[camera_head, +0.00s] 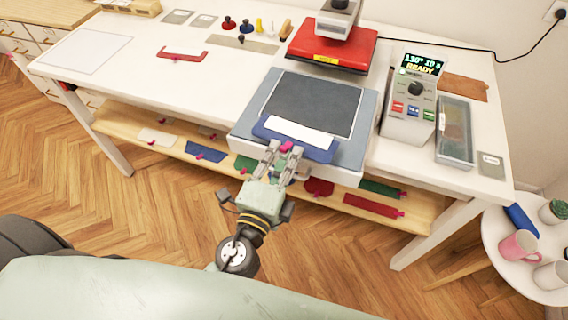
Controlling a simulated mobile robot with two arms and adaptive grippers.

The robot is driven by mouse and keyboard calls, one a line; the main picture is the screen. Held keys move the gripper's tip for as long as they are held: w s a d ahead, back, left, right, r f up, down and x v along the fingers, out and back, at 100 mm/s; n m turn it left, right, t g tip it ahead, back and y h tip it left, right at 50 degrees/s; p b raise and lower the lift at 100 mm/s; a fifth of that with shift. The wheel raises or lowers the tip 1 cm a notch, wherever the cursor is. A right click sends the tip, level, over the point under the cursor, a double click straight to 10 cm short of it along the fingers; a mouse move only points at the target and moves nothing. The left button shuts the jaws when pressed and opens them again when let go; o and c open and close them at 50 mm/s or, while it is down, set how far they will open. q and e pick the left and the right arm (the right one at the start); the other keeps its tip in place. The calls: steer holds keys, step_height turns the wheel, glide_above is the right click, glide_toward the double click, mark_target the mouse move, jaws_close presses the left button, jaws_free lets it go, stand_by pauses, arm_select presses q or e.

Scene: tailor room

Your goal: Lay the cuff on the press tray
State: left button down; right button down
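The cuff (267,131) appears to be the dark blue piece with a white strip (302,133) along it and a pink tab (287,147) at its near edge. It is over the front part of the press tray (243,122), overlapping the near edge of the dark pad (312,98). I cannot tell whether it rests flat there or hangs just above. My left gripper (285,150) is at the tray's front edge, with its fingertips on both sides of the pink tab. Whether they pinch the tab is too small to tell. My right gripper is not in view.
A red press head (330,47) stands raised behind the pad. A control box (410,105) showing READY and a grey bin (455,130) stand at right. A red piece with a white strip (183,52) lies at left. Coloured fabric pieces lie on the lower shelf (170,147).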

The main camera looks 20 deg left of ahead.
arm_select(q)
steer(key=shift+f+b, duration=1.45)
steer(key=shift+f, duration=0.45)
steer(key=shift+f, duration=0.15)
steer(key=c, duration=2.5)
jaws_free()
steer(key=shift+f, duration=0.1)
steer(key=o, duration=0.5)
